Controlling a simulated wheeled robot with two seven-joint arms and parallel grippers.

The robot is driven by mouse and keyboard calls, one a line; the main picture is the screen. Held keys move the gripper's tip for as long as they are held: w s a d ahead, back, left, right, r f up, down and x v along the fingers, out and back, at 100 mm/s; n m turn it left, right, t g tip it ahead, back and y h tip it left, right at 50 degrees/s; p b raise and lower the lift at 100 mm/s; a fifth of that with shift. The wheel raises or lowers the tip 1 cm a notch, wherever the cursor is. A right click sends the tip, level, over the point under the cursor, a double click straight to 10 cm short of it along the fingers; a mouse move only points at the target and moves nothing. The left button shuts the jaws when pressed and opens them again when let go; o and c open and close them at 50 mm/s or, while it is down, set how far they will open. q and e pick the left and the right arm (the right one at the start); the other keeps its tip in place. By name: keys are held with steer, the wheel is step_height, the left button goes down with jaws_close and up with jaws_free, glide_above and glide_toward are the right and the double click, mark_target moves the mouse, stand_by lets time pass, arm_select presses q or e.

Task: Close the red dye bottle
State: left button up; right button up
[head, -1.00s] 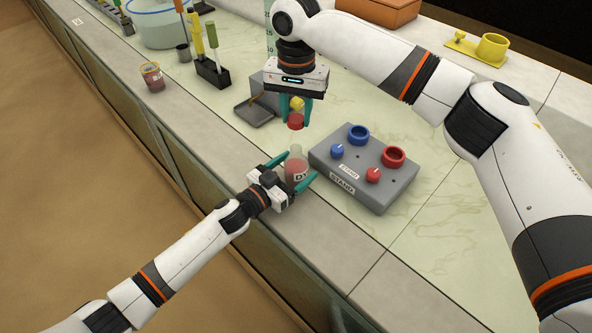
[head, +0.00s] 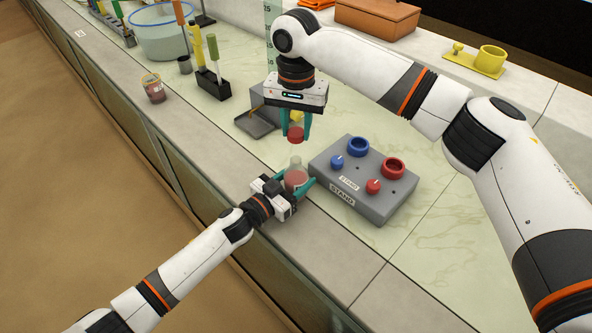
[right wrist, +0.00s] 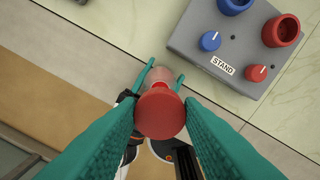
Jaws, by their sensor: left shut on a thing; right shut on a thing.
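The red dye bottle (head: 296,180) is a small clear flask with pink-red liquid and an open neck. It stands upright near the counter's front edge, left of the grey stand. My left gripper (head: 293,187) is shut on its body. My right gripper (head: 295,128) points down and is shut on a red cap (head: 295,135). The cap is above the bottle neck, with a gap between them in the head view. In the right wrist view the cap (right wrist: 160,114) covers part of the bottle (right wrist: 158,77), so the neck is mostly hidden.
The grey stand (head: 340,190) right of the bottle carries blue and red rings and knobs. Behind are a dark grey tray (head: 254,124) and a black rack (head: 212,84). A jar of dark red liquid (head: 154,90) stands at the left on the counter edge.

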glide_above(296, 160)
steer(key=shift+w+f, duration=0.2)
steer(key=shift+f, duration=2.05)
steer(key=shift+f, duration=0.1)
steer(key=shift+f, duration=0.8)
steer(key=shift+f, duration=0.55)
steer(key=m, duration=0.7)
steer(key=shift+s, duration=0.1)
steer(key=m, duration=0.7)
steer(key=shift+f, duration=0.1)
steer(key=m, duration=0.5)
steer(key=shift+s, duration=0.1)
steer(key=m, duration=0.3)
steer(key=shift+m, duration=0.4)
